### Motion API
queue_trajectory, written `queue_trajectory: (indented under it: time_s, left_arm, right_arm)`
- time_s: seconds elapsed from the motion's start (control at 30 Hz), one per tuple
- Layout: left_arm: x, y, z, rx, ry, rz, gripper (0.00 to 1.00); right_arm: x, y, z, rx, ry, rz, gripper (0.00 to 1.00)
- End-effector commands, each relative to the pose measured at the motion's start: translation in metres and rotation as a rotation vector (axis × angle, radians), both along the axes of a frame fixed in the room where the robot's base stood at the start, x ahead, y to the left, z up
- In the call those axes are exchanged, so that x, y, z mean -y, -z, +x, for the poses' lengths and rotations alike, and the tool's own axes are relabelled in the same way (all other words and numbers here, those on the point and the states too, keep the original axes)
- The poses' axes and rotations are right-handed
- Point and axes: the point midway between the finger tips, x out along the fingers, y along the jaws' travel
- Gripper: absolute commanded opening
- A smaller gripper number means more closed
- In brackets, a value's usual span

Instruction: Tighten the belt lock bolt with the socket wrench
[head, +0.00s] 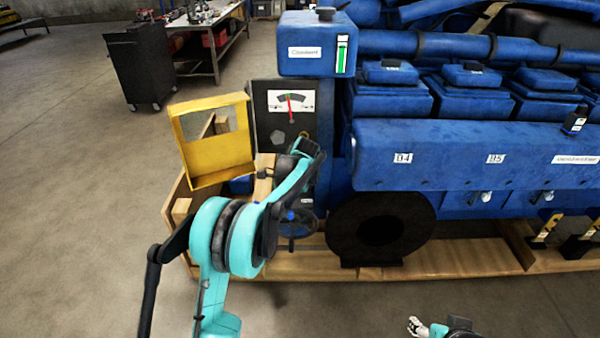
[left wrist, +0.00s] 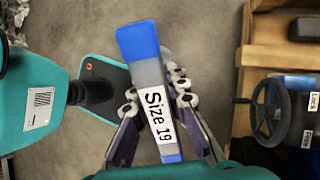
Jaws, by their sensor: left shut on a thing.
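The socket wrench (left wrist: 142,45) has a blue end, a grey body and a white "Size 19" label. It sits between the fingers of my left gripper (left wrist: 158,112), which is shut on it. In the left wrist view a handwheel (left wrist: 270,112) is to the right of the wrench, apart from it, with a "Lock" label (left wrist: 313,103) beside it. I cannot make out the lock bolt. In the head view my left arm reaches in front of the gauge panel (head: 291,103) and hides the wrench. My right gripper (head: 416,326) shows small at the bottom edge; its jaw state is unclear.
A yellow frame (head: 215,152) stands left of the gauge panel. The blue engine (head: 450,155) fills the right, on a wooden pallet (head: 455,260) with a black round wheel (head: 382,229) at its front. A black cabinet (head: 139,65) stands behind. The floor at left is clear.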

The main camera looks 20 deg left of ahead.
Motion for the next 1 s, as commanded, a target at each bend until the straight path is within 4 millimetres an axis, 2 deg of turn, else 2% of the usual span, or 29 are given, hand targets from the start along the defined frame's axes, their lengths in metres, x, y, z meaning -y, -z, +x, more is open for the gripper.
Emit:
queue_trajectory:
  time_s: [0.17, 0.3, 0.43, 0.6, 0.8, 0.9, 1.0]
  left_arm:
    - [-0.007, -0.020, 0.024, -0.100, 0.408, 0.155, 0.00]
    - [-0.010, -0.042, 0.043, -0.130, 0.809, 0.345, 0.00]
    - [-0.007, -0.062, 0.060, -0.105, 1.130, 0.530, 0.00]
    - [0.006, -0.087, 0.080, -0.007, 1.475, 0.776, 0.00]
    - [0.041, -0.112, 0.103, 0.171, 1.744, 1.030, 0.00]
    - [0.063, -0.119, 0.111, 0.252, 1.816, 1.121, 0.00]
    - [0.074, -0.123, 0.114, 0.295, 1.843, 1.162, 0.00]
  right_arm:
    - [0.000, 0.005, 0.000, 0.000, 0.000, 0.000, 0.60]
    - [0.000, 0.009, 0.000, 0.000, 0.000, 0.000, 0.60]
    - [0.000, 0.013, 0.000, 0.000, 0.000, 0.000, 0.60]
    - [0.000, 0.018, 0.000, 0.000, 0.000, 0.000, 0.60]
    - [0.000, 0.025, 0.000, 0.000, 0.000, 0.000, 0.60]
    - [0.000, 0.028, 0.000, 0.000, 0.000, 0.000, 0.60]
    - [0.000, 0.028, 0.000, 0.000, 0.000, 0.000, 0.60]
